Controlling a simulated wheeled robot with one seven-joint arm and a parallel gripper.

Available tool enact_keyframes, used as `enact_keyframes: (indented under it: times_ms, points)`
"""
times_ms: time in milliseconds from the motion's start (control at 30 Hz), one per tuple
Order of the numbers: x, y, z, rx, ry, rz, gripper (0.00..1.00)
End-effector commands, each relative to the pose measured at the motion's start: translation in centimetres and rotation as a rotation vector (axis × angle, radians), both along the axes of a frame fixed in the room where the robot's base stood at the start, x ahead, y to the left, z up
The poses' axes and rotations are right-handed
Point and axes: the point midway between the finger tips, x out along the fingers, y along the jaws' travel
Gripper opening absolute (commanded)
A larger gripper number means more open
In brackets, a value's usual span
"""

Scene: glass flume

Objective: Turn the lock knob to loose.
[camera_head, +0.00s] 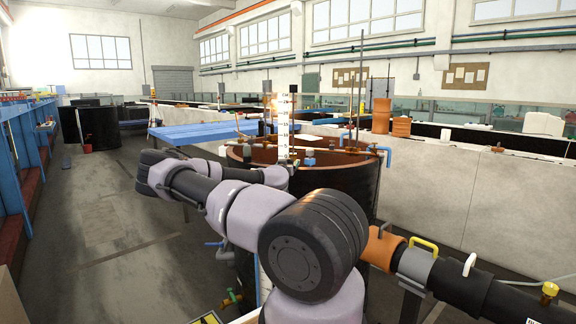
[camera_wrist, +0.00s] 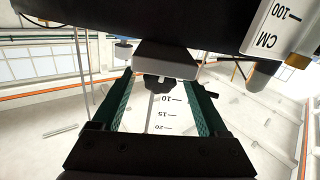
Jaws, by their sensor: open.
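A small black knob (camera_wrist: 158,82) shows in the wrist view, under a grey block (camera_wrist: 165,62). I take it to be the lock knob; its turn setting cannot be read. My gripper (camera_wrist: 158,78) is open, with one green-lined finger on each side of the knob. Gaps show between the fingers and the knob, so I see no grip on it. A white scale with black marks (camera_wrist: 166,112) lies behind the knob. In the head view a white marked staff (camera_head: 283,125) rises at the brown tank; the knob and my gripper cannot be made out there.
A round brown tank (camera_head: 350,190) with pipes and fittings at its rim stands behind my arm. A dark bar (camera_wrist: 130,25) crosses close above the fingers in the wrist view, with a second white scale (camera_wrist: 272,28) at right. Open floor (camera_head: 100,225) lies at left.

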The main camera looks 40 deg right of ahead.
Motion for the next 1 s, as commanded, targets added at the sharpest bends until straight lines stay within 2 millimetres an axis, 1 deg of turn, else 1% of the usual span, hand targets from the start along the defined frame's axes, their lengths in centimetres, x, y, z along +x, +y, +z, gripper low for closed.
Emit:
enact_keyframes:
  times_ms: [67, 100, 167, 200, 300, 433, 667, 933, 967, 1000]
  points:
    - [-0.01, 0.02, 0.01, 0.000, 0.000, 0.000, 0.77]
    - [-0.01, 0.02, 0.01, 0.000, 0.000, 0.000, 0.73]
    - [-0.01, 0.03, 0.01, 0.000, 0.000, 0.000, 0.50]
    - [-0.01, 0.03, 0.01, 0.000, 0.000, 0.000, 0.34]
    - [-0.02, 0.04, 0.01, 0.000, 0.000, 0.000, 0.00]
    - [-0.02, 0.04, 0.03, -0.011, 0.012, 0.000, 0.00]
    - [0.02, 0.07, 0.05, -0.089, 0.096, 0.000, 0.00]
    - [0.03, 0.09, 0.04, -0.095, 0.102, 0.000, 0.00]
    - [0.03, 0.09, 0.04, -0.095, 0.102, 0.000, 0.55]
    - [0.04, 0.10, 0.04, -0.094, 0.101, 0.000, 0.70]
